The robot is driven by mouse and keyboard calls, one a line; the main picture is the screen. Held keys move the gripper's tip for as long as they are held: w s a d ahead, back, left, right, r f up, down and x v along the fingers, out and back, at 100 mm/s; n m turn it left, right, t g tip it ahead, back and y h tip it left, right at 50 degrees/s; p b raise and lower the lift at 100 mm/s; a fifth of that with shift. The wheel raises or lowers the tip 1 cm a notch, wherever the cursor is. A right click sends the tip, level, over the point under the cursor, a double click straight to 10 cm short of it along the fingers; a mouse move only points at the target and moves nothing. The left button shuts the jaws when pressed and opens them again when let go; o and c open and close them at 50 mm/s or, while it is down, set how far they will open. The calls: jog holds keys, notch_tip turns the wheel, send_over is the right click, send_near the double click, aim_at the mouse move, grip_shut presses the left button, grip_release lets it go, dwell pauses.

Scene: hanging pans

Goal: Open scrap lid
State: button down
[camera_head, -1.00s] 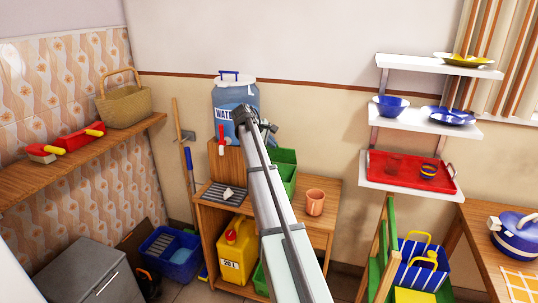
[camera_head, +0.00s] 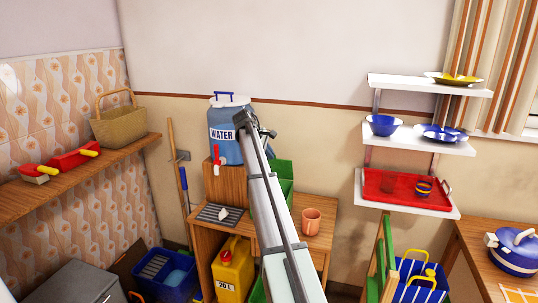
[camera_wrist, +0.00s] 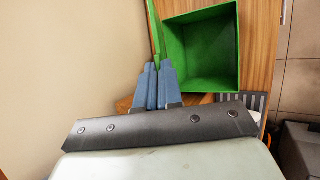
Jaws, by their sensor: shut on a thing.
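The green scrap bin (camera_head: 285,188) stands on the small wooden cabinet, partly hidden behind my arm in the head view. In the wrist view I look into its open, empty-looking inside (camera_wrist: 205,50). Its green lid (camera_wrist: 155,28) shows edge-on as a thin strip along the bin's left side, standing away from the opening. My gripper (camera_wrist: 154,68) has its blue fingers together at the near end of this strip, shut on the lid. The exact grip is hard to make out. In the head view my arm hides the fingers.
A blue water jug (camera_head: 225,137) stands left of the bin on a wooden block. An orange mug (camera_head: 311,222) is on the cabinet top to the right. A grey rack (camera_head: 219,213) lies at front left. The wall is close behind.

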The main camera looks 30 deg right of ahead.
jog(key=c, duration=1.3)
grip_release()
jog(key=v, duration=1.4)
jog(key=shift+f, duration=0.1)
